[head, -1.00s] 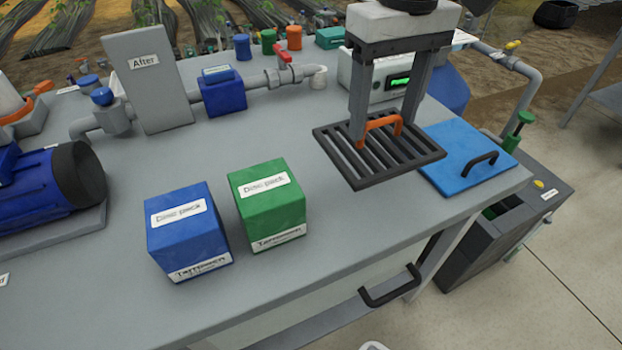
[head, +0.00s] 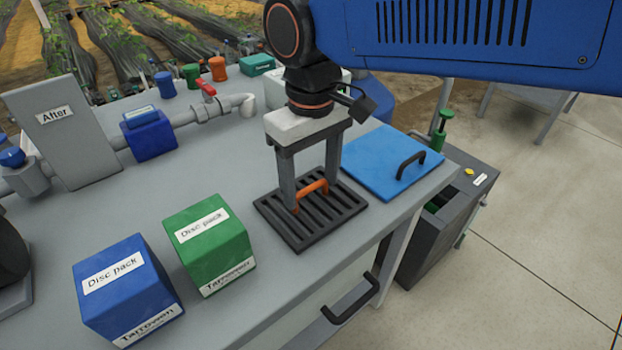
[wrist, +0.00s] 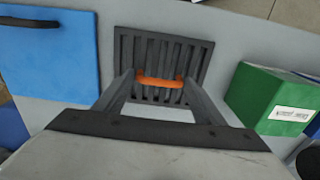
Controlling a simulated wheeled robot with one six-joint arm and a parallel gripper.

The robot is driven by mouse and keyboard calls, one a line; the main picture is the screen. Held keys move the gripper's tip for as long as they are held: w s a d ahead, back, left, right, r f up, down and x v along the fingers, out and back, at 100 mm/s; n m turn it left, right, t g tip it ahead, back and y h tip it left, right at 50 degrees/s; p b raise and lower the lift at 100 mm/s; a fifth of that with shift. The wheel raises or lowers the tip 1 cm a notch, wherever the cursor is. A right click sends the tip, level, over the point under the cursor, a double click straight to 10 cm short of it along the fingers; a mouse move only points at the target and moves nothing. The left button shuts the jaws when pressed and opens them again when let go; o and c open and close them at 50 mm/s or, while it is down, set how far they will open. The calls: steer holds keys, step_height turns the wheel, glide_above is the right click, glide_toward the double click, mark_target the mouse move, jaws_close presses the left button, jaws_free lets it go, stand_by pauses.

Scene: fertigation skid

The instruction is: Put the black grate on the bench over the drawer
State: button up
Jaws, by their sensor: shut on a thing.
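The black grate (head: 290,238) with an orange handle (head: 312,188) is low over the bench top (head: 225,305), close to its front edge. It lies flat or nearly so; I cannot tell whether it touches the bench. My gripper (head: 312,197) points down and is shut on the orange handle. The wrist view also shows the grate (wrist: 200,60) with its handle (wrist: 160,82) between my fingers. The drawer's black handle (head: 350,298) shows on the bench front, below and to the right of the grate.
A green disc pack box (head: 212,252) and a blue one (head: 125,300) stand left of the grate. A blue plate with a black handle (head: 385,155) lies just right of it. A grey bin (head: 440,240) stands beside the bench. Pipes and a grey "After" panel (head: 60,130) are behind.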

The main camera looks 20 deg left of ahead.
mark_target(312, 187)
steer(key=o, duration=1.5)
steer(key=shift+f, duration=0.1)
steer(key=shift+o, duration=0.2)
step_height(312, 187, up, 12)
